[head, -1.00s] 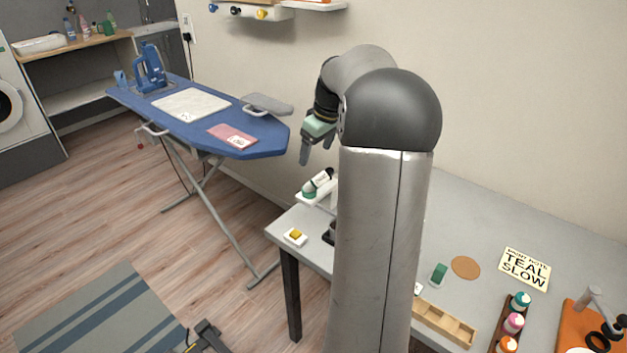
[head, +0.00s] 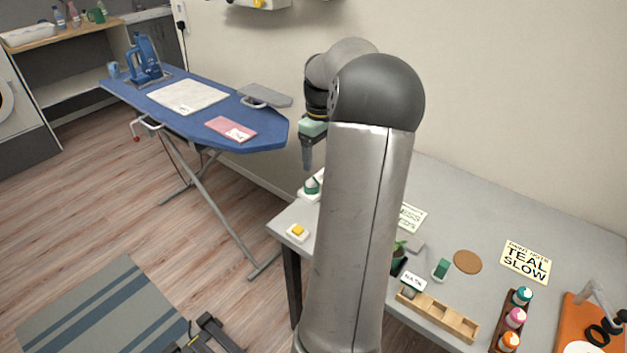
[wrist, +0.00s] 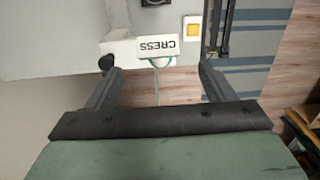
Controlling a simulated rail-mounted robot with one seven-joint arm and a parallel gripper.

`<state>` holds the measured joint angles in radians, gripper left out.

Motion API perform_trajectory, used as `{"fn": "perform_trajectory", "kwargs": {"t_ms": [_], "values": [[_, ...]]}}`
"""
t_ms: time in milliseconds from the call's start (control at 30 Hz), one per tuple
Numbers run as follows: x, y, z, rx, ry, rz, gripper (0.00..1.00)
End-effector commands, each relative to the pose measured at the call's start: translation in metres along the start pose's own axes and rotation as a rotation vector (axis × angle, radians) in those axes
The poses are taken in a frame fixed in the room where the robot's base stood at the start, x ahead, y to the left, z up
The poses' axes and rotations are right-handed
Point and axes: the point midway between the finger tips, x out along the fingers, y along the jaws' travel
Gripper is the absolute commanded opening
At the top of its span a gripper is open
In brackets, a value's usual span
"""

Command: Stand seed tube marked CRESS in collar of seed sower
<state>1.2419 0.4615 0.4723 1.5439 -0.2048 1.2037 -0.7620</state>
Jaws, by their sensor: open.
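A pale tube with a green end and a dark end lies tilted on a white stand at the table's left corner. In the head view its green end (head: 311,186) shows, and my arm hides the rest. In the wrist view, upside-down CRESS lettering (wrist: 157,46) shows on a white face, with a green ring just below it; I cannot tell whether the lettering is on the tube or the stand. My gripper (head: 308,165) points down above the stand. In the wrist view my gripper (wrist: 160,70) is open, its fingers apart on either side of the green ring. I cannot identify the seed sower for certain.
A white block with a yellow top (head: 297,232) sits near the table's left corner. A wooden tray (head: 438,316), a green-topped item (head: 441,269), a cork disc (head: 467,262), colour-capped bottles (head: 515,318) and an orange board (head: 574,310) stand rightward. The ironing board (head: 200,110) is beyond.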

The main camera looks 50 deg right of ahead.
Motion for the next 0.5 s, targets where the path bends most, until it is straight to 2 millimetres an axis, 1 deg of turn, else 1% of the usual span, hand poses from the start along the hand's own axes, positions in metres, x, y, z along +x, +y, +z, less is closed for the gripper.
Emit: {"fn": "perform_trajectory", "kwargs": {"t_ms": [33, 100, 200, 367, 500], "values": [[0.01, 0.0, 0.001, 0.0, -0.002, -0.004, 0.76], [0.02, 0.0, 0.001, 0.001, -0.001, -0.002, 0.76], [0.03, 0.0, 0.0, 0.0, 0.0, -0.002, 0.76], [0.039, 0.0, 0.001, 0.0, -0.001, -0.001, 0.76], [0.059, 0.001, 0.004, 0.001, -0.001, -0.004, 0.76]]}}
